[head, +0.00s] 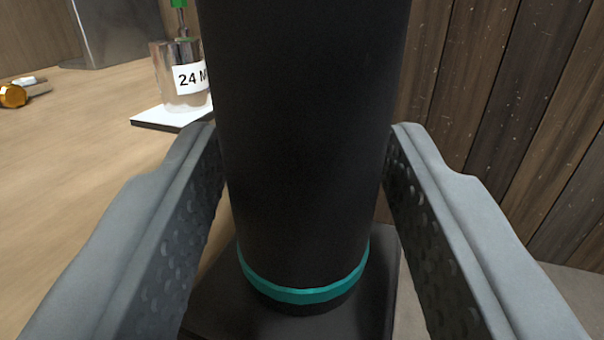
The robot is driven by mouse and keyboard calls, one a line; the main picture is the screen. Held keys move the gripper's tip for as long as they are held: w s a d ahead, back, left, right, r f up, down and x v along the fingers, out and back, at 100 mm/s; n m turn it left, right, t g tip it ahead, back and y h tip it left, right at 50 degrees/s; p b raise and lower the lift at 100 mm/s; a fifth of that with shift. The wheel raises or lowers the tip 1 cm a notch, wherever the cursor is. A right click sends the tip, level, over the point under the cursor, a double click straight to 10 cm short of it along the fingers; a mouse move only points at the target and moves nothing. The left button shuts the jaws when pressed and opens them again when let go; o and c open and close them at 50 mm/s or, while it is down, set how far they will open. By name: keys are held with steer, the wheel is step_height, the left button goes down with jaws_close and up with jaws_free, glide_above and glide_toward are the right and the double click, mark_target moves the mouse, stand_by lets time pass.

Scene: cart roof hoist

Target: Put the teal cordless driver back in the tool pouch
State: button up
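A thick black upright cylinder with a teal ring near its lower end (303,180) fills the middle of the head view. It fits the teal cordless driver, but its upper end is cut off by the picture's top. A dark flat block (215,305) lies directly below it; I cannot tell whether it is the driver's foot or a separate support. My gripper (305,135) has one grey finger on each side of the cylinder, close to its surface. Whether the pads touch it is not clear. I see no tool pouch in this view.
A clear bottle (168,80) with a white label and green top stands on a white, dark-edged pad (150,119) at the upper left. A small orange-ended item (14,95) lies on the wood surface (70,150). A dark plank wall (510,110) rises at right.

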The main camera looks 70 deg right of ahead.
steer(key=shift+o, duration=1.3)
steer(key=shift+f, duration=0.1)
steer(key=shift+a, duration=0.1)
steer(key=v, duration=1.7)
steer(key=s+a+r+n+t+y, duration=0.1)
steer(key=s+r+n+t+y, duration=0.2)
steer(key=r+t+y, duration=0.5)
steer(key=s+a+r+n+t+y, duration=0.1)
steer(key=s+r+n+t+y, duration=0.2)
steer(key=r, duration=0.9)
steer(key=s+a+r+n+y, duration=0.1)
steer(key=s+n+y, duration=0.5)
steer(key=s, duration=1.6)
steer(key=shift+a+r+n+g+y, duration=0.3)
steer(key=shift+a+n+g+y, duration=0.1)
steer(key=shift+n, duration=0.4)
